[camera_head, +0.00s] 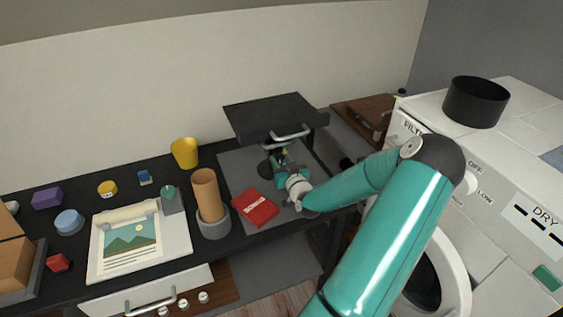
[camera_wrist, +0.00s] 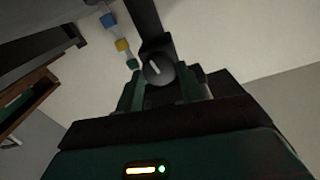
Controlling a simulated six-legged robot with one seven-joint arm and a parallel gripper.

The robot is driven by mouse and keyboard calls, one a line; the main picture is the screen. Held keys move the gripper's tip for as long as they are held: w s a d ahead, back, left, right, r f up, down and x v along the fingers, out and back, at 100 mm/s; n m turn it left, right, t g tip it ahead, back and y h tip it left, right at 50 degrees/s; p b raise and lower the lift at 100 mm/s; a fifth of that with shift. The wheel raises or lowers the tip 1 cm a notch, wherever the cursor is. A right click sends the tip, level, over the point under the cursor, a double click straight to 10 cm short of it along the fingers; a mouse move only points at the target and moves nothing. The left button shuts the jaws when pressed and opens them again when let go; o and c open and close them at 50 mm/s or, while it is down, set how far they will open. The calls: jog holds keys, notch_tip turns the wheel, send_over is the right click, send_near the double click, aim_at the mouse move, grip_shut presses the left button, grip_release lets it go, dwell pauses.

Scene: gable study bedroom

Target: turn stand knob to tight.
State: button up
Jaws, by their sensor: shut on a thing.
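The stand (camera_head: 262,112) has a flat dark top, with a light handle bar at its front edge, above the desk's grey mat. My gripper (camera_head: 279,158) reaches in under the stand's front edge in the head view, where the arm hides the knob. In the wrist view, the dark round knob (camera_wrist: 157,67) sits on the dark post (camera_wrist: 145,22), with a pale pointer line tilted a little from upright. My gripper (camera_wrist: 160,84) is shut on the knob, one finger on each side. No tight or loose marking can be read.
A red book (camera_head: 255,208) lies on the mat close to my gripper. A tan cylinder in a grey holder (camera_head: 213,229) and a yellow cup (camera_head: 185,153) stand to the left. A white washer-like machine (camera_head: 485,175) with a black pot (camera_head: 475,101) is at right.

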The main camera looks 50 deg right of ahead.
jog(key=o, duration=1)
jog(key=v, duration=1.4)
